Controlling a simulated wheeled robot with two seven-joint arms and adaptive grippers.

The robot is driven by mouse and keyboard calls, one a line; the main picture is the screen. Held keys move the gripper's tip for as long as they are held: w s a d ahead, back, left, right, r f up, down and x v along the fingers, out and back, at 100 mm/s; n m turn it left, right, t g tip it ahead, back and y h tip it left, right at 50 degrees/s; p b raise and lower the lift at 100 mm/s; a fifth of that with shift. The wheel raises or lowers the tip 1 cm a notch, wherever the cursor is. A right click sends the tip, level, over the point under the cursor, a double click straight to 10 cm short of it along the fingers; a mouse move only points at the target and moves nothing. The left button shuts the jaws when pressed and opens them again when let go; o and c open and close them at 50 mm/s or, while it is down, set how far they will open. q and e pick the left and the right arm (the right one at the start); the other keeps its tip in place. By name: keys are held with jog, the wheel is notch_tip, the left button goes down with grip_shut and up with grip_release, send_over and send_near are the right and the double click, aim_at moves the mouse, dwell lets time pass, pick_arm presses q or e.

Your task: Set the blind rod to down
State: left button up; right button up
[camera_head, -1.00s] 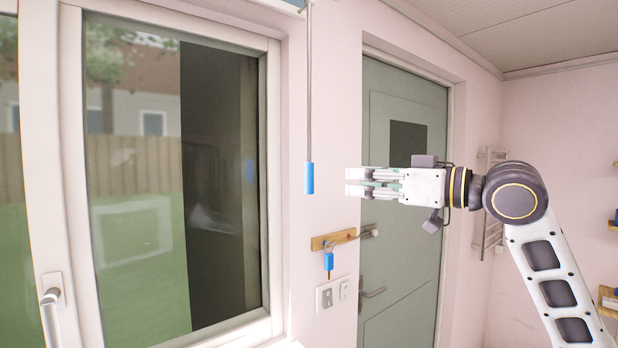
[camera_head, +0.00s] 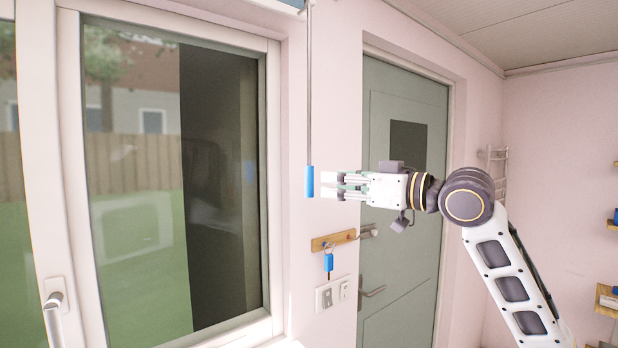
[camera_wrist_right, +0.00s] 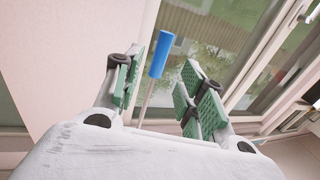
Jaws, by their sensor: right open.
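The blind rod (camera_head: 309,90) hangs vertically beside the window's right frame, with a blue handle (camera_head: 309,181) at its lower end. My right gripper (camera_head: 330,186) is open, and its fingertips point left at the blue handle in the head view, very near it. In the right wrist view the blue handle (camera_wrist_right: 160,54) shows between the open green-padded fingers (camera_wrist_right: 160,88), toward their tips. I cannot tell whether a finger touches it. My left gripper is not in view.
A wooden key rack (camera_head: 333,240) with a blue-tagged key (camera_head: 328,262) is below my right gripper. Light switches (camera_head: 332,293) are lower. The window (camera_head: 130,190) is at left, and a grey-green door (camera_head: 405,130) stands behind the gripper.

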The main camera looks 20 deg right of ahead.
aim_at(313, 180)
jog(key=p+x, duration=0.2)
jog(key=x, duration=0.4)
jog(key=shift+w+a+r, duration=0.15)
jog(key=shift+w, duration=0.1)
jog(key=shift+x, duration=0.85)
grip_shut()
